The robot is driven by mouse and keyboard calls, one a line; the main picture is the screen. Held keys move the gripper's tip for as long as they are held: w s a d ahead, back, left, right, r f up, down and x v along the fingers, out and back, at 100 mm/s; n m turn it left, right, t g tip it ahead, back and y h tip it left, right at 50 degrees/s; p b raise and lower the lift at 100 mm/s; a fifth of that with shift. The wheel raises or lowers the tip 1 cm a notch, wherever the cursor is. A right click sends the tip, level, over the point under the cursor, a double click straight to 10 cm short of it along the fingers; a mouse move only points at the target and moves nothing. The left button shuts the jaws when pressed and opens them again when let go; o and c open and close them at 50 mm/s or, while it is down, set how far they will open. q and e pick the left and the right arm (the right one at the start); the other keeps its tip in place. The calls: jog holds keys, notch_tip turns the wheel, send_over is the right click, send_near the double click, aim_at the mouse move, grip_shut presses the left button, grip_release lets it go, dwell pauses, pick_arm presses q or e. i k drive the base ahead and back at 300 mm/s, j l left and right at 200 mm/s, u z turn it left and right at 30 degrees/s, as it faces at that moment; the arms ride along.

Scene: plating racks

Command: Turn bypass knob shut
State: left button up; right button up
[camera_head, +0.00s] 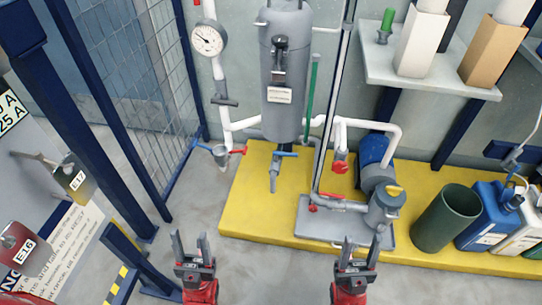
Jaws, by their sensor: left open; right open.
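No label marks a bypass knob, so I cannot tell which control it is. A red round knob (340,167) sits on the white pipe right of the grey tank (286,75). A red lever (328,196) is on the pipework below it. A yellow-topped knob (394,190) is on the grey pump housing (383,212). A blue-handled valve (285,154) is under the tank. My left gripper (190,245) is open and empty, over the floor at bottom left. My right gripper (361,246) is open and empty, in front of the pump's grey tray, apart from every control.
A yellow platform (250,215) carries the equipment. A green bin (446,217) and blue canister (490,215) stand right. A pressure gauge (208,40) is upper left. Blue posts (75,120) and a mesh fence stand left. Grey floor (200,190) is clear before the platform.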

aim_at(339, 167)
jog(key=i+l+u, duration=0.1)
jog(key=l+u, duration=0.95)
jog(key=u, duration=0.15)
